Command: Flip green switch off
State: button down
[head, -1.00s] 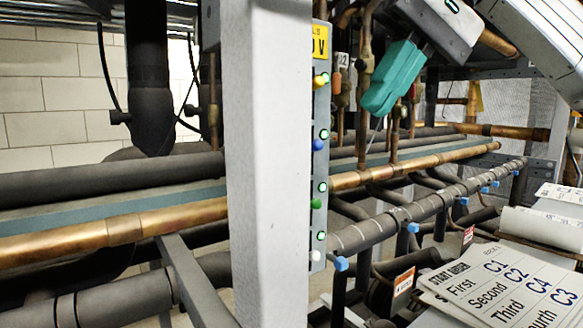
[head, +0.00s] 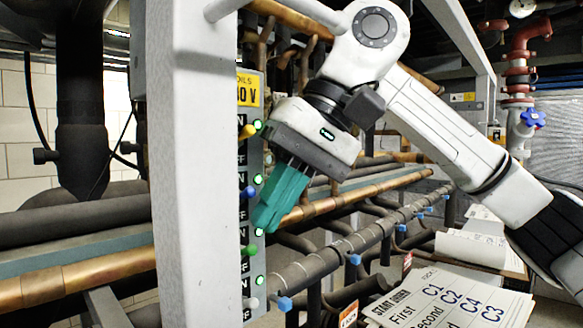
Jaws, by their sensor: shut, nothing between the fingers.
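A narrow grey switch panel (head: 243,215) stands upright on the right side of the white post. It carries a column of coloured levers with ON and OFF labels. The green switch (head: 249,250) is the third lever down, below the blue switch (head: 249,192) and above the white switch (head: 251,303). The yellow switch (head: 257,125) is at the top. A green lamp (head: 259,231) glows just above the green switch. My gripper (head: 266,218), with teal fingers, is shut and empty. Its tips appear just above and right of the green switch; I cannot tell whether they touch the panel.
The white post (head: 190,170) stands directly left of the panel. Copper pipes (head: 345,195) and a dark pipe with blue valves (head: 355,245) run behind and to the right. Labelled paper sheets (head: 440,300) lie at the lower right.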

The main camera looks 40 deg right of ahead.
jog(key=shift+w+a+f, duration=0.15)
jog(key=shift+a+f, duration=0.15)
jog(key=shift+f, duration=0.2)
jog(key=shift+f, duration=0.15)
jog(key=shift+t+b, duration=0.6)
jog(key=shift+b, duration=0.15)
